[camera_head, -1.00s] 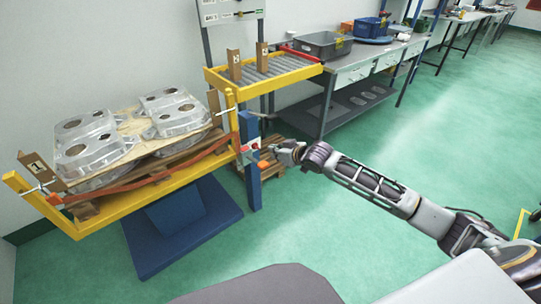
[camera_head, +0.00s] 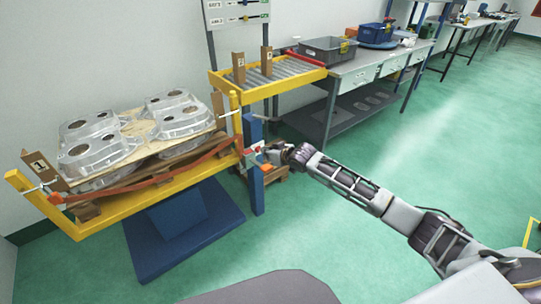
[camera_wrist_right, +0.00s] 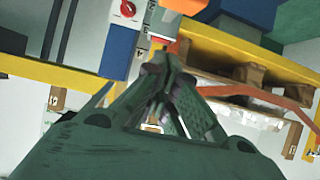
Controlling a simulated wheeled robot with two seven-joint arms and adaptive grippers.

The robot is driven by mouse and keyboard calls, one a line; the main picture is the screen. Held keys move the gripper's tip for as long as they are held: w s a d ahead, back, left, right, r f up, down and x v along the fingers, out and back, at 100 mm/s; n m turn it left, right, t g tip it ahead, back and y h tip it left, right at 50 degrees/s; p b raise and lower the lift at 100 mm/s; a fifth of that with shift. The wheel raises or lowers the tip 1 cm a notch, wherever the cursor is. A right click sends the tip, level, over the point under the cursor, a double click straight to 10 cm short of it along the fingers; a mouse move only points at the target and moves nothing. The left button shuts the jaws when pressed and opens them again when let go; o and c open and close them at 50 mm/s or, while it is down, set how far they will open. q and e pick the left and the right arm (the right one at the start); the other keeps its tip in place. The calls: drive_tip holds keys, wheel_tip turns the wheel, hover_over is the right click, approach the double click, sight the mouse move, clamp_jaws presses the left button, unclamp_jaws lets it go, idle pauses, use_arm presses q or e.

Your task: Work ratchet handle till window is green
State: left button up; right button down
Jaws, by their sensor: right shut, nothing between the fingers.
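An orange-red strap (camera_head: 150,181) runs along the front of the loaded pallet to the blue post (camera_head: 253,185); in the right wrist view the strap (camera_wrist_right: 255,97) crosses the pallet side. My right gripper (camera_head: 264,154) is beside the post, near the strap's right end, and hides part of that spot. In the right wrist view my right gripper (camera_wrist_right: 160,65) is shut and empty, its fingertips close to the grey and orange parts on the post. I cannot clearly make out the ratchet handle or a green window. My left gripper is not in view.
Silvery castings (camera_head: 175,113) sit on the pallet in a yellow frame (camera_head: 150,198) above a blue base (camera_head: 185,230). A red knob (camera_wrist_right: 127,9) on a grey box is close to the gripper. A roller shelf (camera_head: 275,78) stands behind.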

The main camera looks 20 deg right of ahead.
sight(267, 168)
drive_tip(key=shift+w+a+f, duration=0.2)
drive_tip(key=shift+w+f, duration=0.2)
drive_tip(key=shift+w, duration=0.2)
drive_tip(key=shift+s+f, duration=0.2)
drive_tip(key=shift+f, duration=0.35)
drive_tip(key=shift+s+d+f+b, duration=0.1)
drive_tip(key=shift+s+f+b, duration=0.1)
drive_tip(key=shift+f, duration=0.3)
drive_tip(key=shift+s+d+f+b, duration=0.1)
drive_tip(key=shift+f+b, duration=0.1)
drive_tip(key=shift+f, duration=0.25)
drive_tip(key=shift+s+f, duration=0.1)
drive_tip(key=shift+f, duration=0.3)
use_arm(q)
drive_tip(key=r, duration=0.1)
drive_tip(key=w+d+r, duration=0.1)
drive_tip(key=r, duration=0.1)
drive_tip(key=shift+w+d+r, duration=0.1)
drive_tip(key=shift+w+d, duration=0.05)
use_arm(e)
drive_tip(key=shift+s+f, duration=0.1)
drive_tip(key=shift+f, duration=0.05)
